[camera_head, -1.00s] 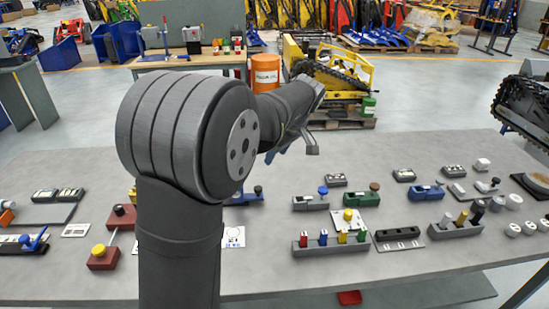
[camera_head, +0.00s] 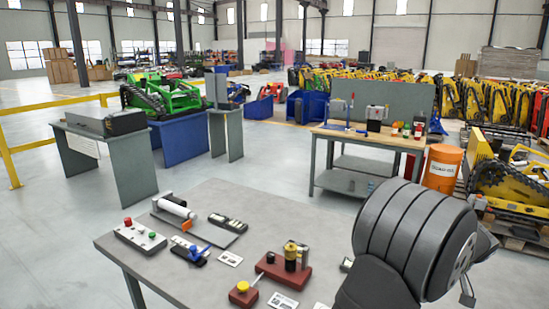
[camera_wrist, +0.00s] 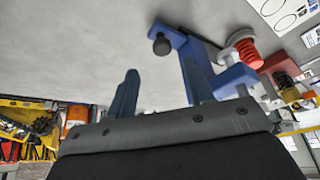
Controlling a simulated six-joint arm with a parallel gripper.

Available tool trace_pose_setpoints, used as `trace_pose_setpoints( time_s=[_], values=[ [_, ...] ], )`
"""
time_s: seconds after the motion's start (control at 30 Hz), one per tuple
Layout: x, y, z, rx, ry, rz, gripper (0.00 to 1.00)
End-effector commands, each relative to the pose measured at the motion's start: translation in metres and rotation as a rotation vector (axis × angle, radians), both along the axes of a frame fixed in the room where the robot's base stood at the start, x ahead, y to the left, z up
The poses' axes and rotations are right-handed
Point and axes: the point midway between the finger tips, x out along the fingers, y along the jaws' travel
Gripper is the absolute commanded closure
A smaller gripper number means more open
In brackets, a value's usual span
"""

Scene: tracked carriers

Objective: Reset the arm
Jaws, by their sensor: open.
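My gripper (camera_wrist: 160,84) shows in the wrist view with its two dark fingers wide apart. Only bare grey surface shows between them, and nothing is held. A blue fixture (camera_wrist: 232,78) with a black knob appears just behind or beside the right finger; I cannot tell whether they touch. In the head view my large dark arm joint fills the lower right. Most of my gripper is hidden there behind the arm.
A wooden-topped bench (camera_head: 345,134) and an orange drum (camera_head: 442,167) stand beyond.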

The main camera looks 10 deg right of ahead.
Motion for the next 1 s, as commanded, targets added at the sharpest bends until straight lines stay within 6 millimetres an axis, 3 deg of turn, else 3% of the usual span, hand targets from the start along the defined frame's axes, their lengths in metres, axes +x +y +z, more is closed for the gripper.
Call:
trace_pose_setpoints(
  time_s=[0.1,0.3,0.47,0.77,0.8,1.0],
  values=[
    [0.009,0.001,-0.024,0.004,0.002,0.001,0.52],
    [0.021,0.001,-0.05,0.003,0.002,0.001,0.52],
    [0.025,0.001,-0.061,0.002,0.001,0.001,0.52],
    [0.027,0.003,-0.06,0.001,0.0,0.0,0.52],
    [0.027,0.003,-0.06,0.001,0.0,0.0,0.5],
    [0.027,0.003,-0.06,0.001,0.0,0.0,0.11]
  ],
)
